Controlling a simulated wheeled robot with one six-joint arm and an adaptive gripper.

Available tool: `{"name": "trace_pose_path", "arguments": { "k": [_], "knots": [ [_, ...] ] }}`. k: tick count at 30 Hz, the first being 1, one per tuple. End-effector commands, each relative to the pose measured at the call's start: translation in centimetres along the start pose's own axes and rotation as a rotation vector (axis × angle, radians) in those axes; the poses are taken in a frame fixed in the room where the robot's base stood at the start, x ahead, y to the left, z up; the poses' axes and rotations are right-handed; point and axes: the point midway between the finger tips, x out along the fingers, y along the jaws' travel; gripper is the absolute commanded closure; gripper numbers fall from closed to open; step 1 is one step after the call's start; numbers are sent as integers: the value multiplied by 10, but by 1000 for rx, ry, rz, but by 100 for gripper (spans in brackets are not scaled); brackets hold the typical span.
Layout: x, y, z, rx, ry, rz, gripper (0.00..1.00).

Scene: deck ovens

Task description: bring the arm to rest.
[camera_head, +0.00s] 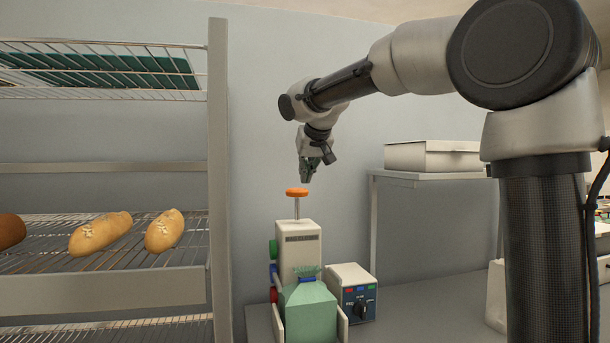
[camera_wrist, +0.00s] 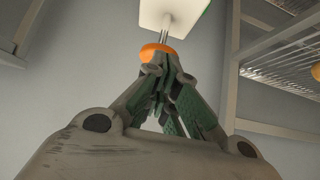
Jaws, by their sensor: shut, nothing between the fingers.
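My gripper (camera_head: 307,179) hangs from my arm in the head view, pointing down, shut and empty. It is just above and slightly right of an orange knob (camera_head: 297,191) on a thin metal stem, with a small gap showing between them. The stem rises from a pale bag-closing machine (camera_head: 299,244). In the wrist view my gripper's fingers (camera_wrist: 167,70) are together, and the orange knob (camera_wrist: 157,51) shows just past the tips, partly hidden by them. A green bag (camera_head: 308,313) stands upright at the front of the machine.
A rack (camera_head: 218,170) with wire shelves stands at left, bread loaves (camera_head: 101,233) on one shelf. A control box (camera_head: 351,293) with a dial sits right of the machine on the grey counter (camera_head: 420,305). A white box (camera_head: 432,156) lies on a raised shelf behind. Air above the counter is open.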

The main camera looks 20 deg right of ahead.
Motion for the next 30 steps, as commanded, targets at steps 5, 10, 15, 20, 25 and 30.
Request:
{"name": "trace_pose_path", "arguments": {
  "k": [5, 10, 15, 20, 25, 30],
  "knots": [
    [0, 0, 0, 0, 0, 0, 100],
    [2, 1, 8, -67, -24, 2, 100],
    [22, 12, 96, -178, -211, -5, 100],
    [-7, 54, 204, -219, -371, -22, 100],
    [-51, 97, 315, -189, -480, -40, 100],
    [-89, 126, 407, -95, -511, -37, 100]
  ]
}}
